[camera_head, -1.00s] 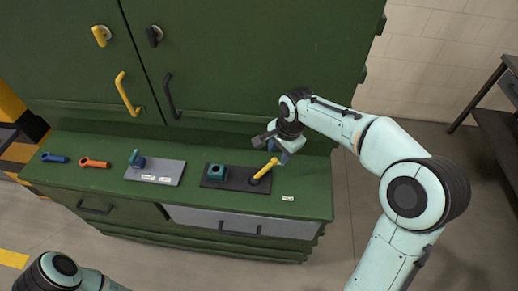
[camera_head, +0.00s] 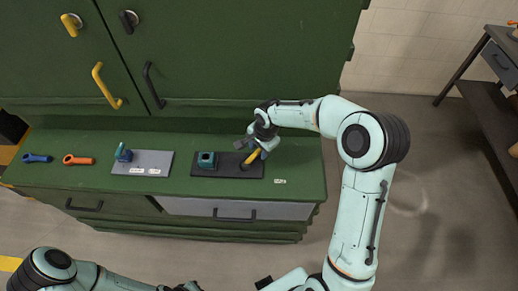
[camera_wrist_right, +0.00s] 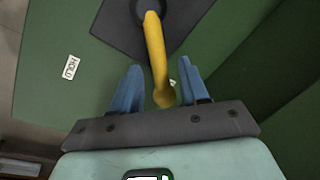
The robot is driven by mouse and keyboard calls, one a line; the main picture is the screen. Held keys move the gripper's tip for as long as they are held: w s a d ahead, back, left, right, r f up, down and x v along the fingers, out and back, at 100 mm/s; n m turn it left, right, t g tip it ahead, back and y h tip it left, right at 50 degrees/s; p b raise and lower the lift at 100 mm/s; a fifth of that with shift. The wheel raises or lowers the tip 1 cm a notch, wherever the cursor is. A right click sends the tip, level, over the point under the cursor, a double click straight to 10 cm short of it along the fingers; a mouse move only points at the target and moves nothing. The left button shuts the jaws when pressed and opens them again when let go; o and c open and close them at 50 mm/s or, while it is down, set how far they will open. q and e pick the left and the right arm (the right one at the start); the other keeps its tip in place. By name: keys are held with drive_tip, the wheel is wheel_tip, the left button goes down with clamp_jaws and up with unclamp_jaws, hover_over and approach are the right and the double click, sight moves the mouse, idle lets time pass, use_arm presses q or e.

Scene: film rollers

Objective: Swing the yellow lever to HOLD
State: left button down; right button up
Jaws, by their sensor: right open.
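The yellow lever (camera_head: 252,157) rises from a dark plate (camera_head: 207,170) on the green counter and leans back and right. In the right wrist view the lever (camera_wrist_right: 155,45) points toward my gripper, its rounded end between the two blue fingers. My right gripper (camera_head: 257,151) is open around the lever's free end; in the wrist view the gripper (camera_wrist_right: 164,82) shows a gap on both sides of it. The HOLD label (camera_wrist_right: 70,67) lies to the left there; in the head view the label (camera_head: 280,181) is right of the plate. My left arm shows at the bottom, its gripper out of sight.
A teal block (camera_head: 207,160) stands on the same plate. A grey plate (camera_head: 140,169) with a teal part, an orange tool (camera_head: 79,160) and a blue tool (camera_head: 37,158) lie farther left. The green cabinet doors (camera_head: 230,55) rise behind.

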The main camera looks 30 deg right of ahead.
drive_tip(key=shift+w+f, duration=0.1)
drive_tip(key=shift+f, duration=0.35)
drive_tip(key=shift+c, duration=0.2)
clamp_jaws()
